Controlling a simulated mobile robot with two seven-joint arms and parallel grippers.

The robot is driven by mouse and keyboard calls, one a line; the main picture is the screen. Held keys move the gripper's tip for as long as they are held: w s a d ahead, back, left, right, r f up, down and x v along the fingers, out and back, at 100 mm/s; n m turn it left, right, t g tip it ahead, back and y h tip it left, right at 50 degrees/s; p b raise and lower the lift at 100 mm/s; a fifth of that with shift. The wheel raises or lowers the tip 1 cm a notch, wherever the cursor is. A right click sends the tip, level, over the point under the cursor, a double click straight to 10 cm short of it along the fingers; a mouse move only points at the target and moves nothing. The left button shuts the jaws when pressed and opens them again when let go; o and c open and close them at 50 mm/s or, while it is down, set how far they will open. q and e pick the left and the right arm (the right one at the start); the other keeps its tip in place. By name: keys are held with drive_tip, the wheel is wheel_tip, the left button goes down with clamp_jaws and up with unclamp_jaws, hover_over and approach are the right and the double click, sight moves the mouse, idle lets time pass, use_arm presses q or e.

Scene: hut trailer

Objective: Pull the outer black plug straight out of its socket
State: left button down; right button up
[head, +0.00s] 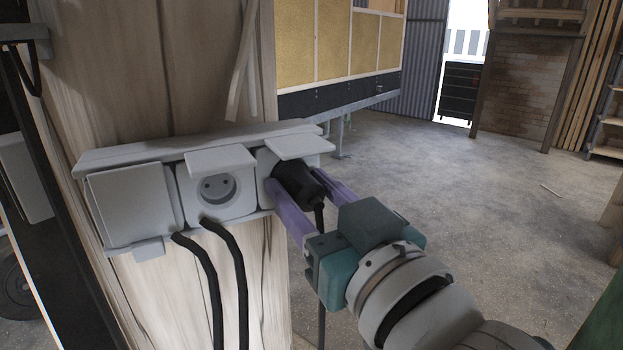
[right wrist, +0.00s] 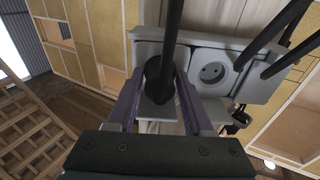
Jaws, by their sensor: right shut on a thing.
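The black plug (head: 297,181) is at the rightmost socket (head: 268,165) of the grey socket strip, under that socket's raised lid. I cannot tell whether it is fully seated. My right gripper (head: 303,190) is shut on the plug, with one purple finger on each side of it. In the right wrist view the plug (right wrist: 153,72) also sits between the fingers (right wrist: 158,88). Its black cable runs close in front of that camera and hides part of the plug. My left gripper is not in view.
The socket strip is fixed to a wooden post (head: 150,70). The middle socket (head: 219,188) is empty under its raised lid; the left cover (head: 130,205) is closed. Two black cables (head: 238,260) hang below the strip. Open concrete floor (head: 450,210) lies to the right.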

clamp_jaws()
drive_tip(key=shift+p+v, duration=0.6)
drive_tip(key=shift+v, duration=0.25)
drive_tip(key=shift+p+v, duration=0.7)
drive_tip(key=shift+v, duration=0.7)
drive_tip(key=shift+p+v, duration=0.55)
drive_tip(key=shift+v, duration=0.7)
drive_tip(key=shift+s, duration=0.1)
drive_tip(key=shift+s+d, duration=0.15)
drive_tip(key=p, duration=0.2)
approach(318, 206)
drive_tip(key=shift+s+d, duration=0.1)
drive_tip(key=shift+s, duration=0.1)
